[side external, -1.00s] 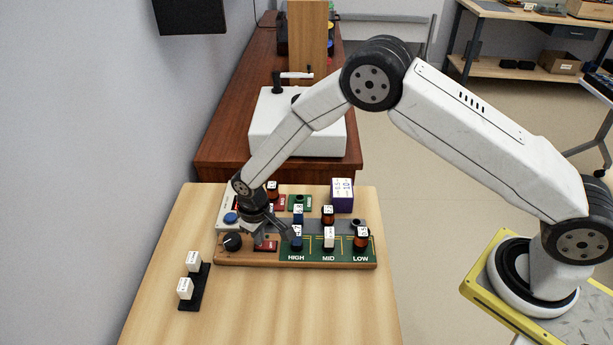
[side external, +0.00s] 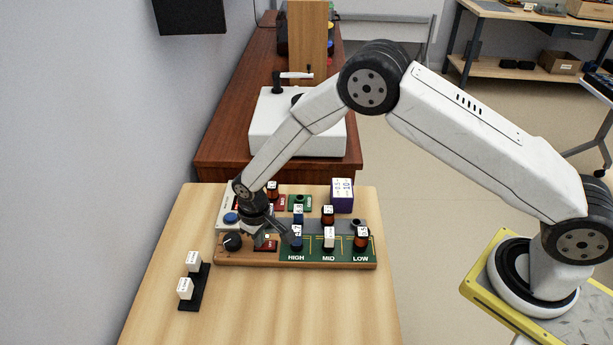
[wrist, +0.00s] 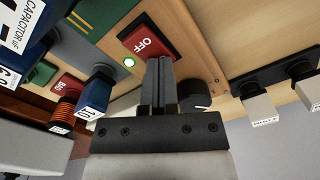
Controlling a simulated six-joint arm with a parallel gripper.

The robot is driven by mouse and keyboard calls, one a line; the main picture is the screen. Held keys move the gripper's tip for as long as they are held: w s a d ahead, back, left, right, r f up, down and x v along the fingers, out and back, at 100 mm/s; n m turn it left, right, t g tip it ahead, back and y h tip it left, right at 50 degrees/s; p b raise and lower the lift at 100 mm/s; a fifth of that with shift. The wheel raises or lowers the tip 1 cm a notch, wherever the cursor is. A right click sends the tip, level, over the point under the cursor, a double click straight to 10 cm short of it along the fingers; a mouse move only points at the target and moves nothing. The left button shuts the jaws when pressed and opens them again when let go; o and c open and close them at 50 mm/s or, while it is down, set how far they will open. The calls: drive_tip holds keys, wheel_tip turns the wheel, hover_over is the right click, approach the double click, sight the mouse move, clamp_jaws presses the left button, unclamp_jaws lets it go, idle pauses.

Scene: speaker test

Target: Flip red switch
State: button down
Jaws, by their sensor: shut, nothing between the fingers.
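The red switch (wrist: 148,40) is a red rectangular rocker marked OFF in the wrist view, set in the wooden front of the board. In the side view the red switch (side external: 265,245) sits at the board's front left. A small round light (wrist: 129,62) beside it glows green. My gripper (wrist: 159,66) is shut and empty, with its fingertips at the lower edge of the switch. I cannot tell whether they touch it. In the side view my gripper (side external: 263,235) is low over the board's left part, partly hiding the switch area.
A black knob (wrist: 195,103) is close beside the fingers. Blue and orange-wound components (side external: 361,238) stand on the board near HIGH, MID and LOW. A black holder with white-topped blocks (side external: 186,289) lies to the left. The table's front is clear.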

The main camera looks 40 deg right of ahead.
drive_tip(key=shift+r, duration=3.45)
drive_tip(key=shift+d+r, duration=0.1)
drive_tip(key=shift+d+r, duration=0.15)
drive_tip(key=shift+r, duration=0.05)
drive_tip(key=s+d+r+m+t, duration=0.1)
drive_tip(key=s+d+r+m, duration=0.1)
drive_tip(key=s+d+r, duration=0.7)
drive_tip(key=s+d+r+m+t, duration=0.1)
drive_tip(key=s+d+r, duration=0.1)
drive_tip(key=s+d, duration=0.6)
drive_tip(key=shift+s+d+r+t, duration=0.2)
drive_tip(key=shift+s+r+t, duration=0.15)
drive_tip(key=shift+s, duration=1.05)
